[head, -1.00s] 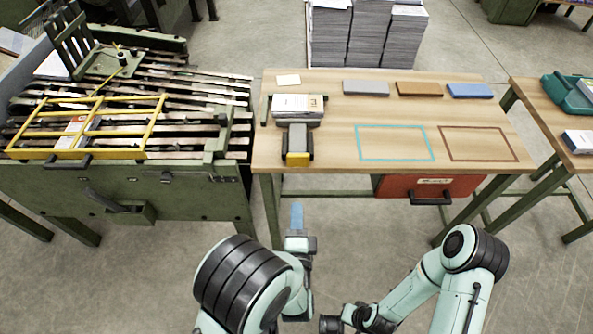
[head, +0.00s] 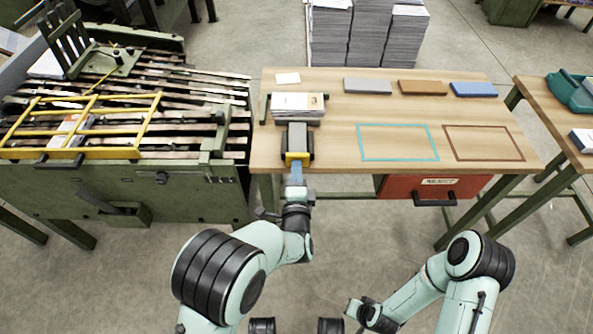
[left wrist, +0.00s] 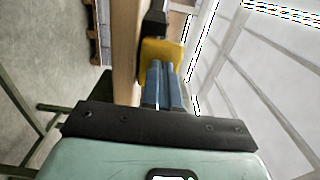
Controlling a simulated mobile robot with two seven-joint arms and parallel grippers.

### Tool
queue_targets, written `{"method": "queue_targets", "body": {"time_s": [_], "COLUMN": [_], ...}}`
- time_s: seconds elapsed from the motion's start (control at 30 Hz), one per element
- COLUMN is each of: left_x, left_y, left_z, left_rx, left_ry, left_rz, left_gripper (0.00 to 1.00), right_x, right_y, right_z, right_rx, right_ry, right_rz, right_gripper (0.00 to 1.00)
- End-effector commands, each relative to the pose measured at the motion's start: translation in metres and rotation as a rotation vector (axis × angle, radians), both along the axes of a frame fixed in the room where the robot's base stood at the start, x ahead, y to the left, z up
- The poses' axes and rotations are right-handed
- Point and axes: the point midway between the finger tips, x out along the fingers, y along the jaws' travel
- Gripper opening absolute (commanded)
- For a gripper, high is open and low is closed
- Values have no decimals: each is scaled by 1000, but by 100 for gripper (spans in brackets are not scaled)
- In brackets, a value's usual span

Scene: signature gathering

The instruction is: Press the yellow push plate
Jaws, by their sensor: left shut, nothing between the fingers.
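The yellow push plate (head: 296,157) is on the front of a grey-and-black block at the front edge of the wooden table. In the left wrist view the yellow plate (left wrist: 165,55) sits just beyond my fingertips. My left gripper (head: 296,168) is shut and empty, its blue fingers pointing at the plate from the front. In the left wrist view the fingers (left wrist: 163,66) overlap the plate's lower part; I cannot tell whether they touch it. My right arm is in the lower right of the head view, but I cannot make out its fingers.
A stack of printed sheets (head: 297,103) lies behind the block. The table (head: 350,105) carries cyan and brown outlines and three coloured slabs at the back. A red drawer (head: 395,187) hangs under it. A green machine (head: 120,185) with a yellow frame stands at left.

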Motion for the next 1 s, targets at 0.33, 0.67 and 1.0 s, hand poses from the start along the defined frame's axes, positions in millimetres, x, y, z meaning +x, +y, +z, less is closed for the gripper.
{"method": "queue_targets", "body": {"time_s": [0.33,0.67,1.0], "left_x": [23,41,43], "left_y": [0,1,4], "left_z": [0,1,1], "left_rx": [1,1,4], "left_ry": [0,-2,-3], "left_rz": [3,1,3], "left_gripper": [0,0,0], "right_x": [-4,-7,-8], "right_y": [2,4,4], "right_z": [3,4,5], "right_rx": [5,9,10], "right_ry": [10,20,20], "right_rz": [4,7,9], "right_gripper": [0,0,0]}}
